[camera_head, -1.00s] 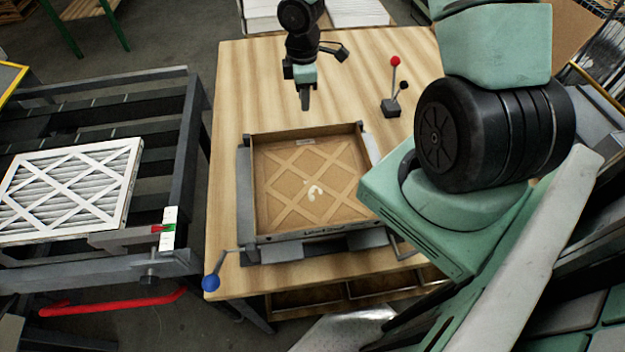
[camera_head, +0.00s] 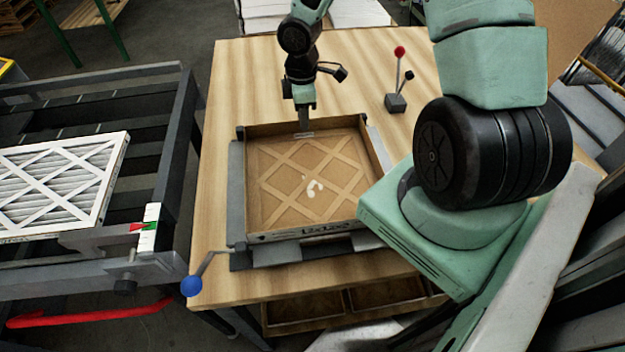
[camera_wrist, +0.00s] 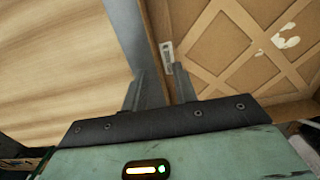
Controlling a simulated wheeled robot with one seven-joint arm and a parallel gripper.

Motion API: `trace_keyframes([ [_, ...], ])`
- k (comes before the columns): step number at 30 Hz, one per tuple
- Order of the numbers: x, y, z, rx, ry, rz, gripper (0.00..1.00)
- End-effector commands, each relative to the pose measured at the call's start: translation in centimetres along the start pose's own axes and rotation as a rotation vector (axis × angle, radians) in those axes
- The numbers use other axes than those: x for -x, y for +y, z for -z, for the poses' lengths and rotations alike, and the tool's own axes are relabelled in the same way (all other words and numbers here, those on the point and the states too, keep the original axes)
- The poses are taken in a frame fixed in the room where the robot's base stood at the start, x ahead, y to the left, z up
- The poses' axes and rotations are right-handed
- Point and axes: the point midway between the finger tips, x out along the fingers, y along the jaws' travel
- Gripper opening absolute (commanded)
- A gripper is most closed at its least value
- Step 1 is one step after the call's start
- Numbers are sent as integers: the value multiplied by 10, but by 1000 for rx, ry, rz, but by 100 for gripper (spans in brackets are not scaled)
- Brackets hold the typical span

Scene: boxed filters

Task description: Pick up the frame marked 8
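A brown cardboard frame (camera_head: 262,192) with a diamond lattice and a pale mark on its floor lies in a grey fixture (camera_head: 237,200) on the wooden table. The same frame fills the right of the wrist view (camera_wrist: 225,40). I cannot read the mark as an 8. My gripper (camera_head: 304,122) points down at the frame's far wall. In the wrist view, my gripper's fingers (camera_wrist: 167,88) are apart, one on each side of that wall's edge. I cannot tell whether they touch it. The lower fingertips are hard to see.
A white pleated filter (camera_head: 60,185) lies on the dark conveyor (camera_head: 165,150) at left. A red-knobbed lever (camera_head: 397,85) stands on the table right of my gripper. A blue-knobbed lever (camera_head: 192,286) is at the near left corner. Bare table lies left of the fixture.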

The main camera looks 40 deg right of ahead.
Motion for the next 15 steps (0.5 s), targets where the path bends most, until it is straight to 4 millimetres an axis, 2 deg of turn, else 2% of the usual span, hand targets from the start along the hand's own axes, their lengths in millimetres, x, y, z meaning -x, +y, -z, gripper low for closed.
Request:
trace_keyframes([
  [1, -14, 0, 0, 0, 0, 0, 28],
  [4, -22, 0, 0, 0, 0, 0, 28],
  [13, -22, 0, 0, 0, 0, 0, 28],
  [15, -22, 0, 0, 0, 0, 0, 9],
])
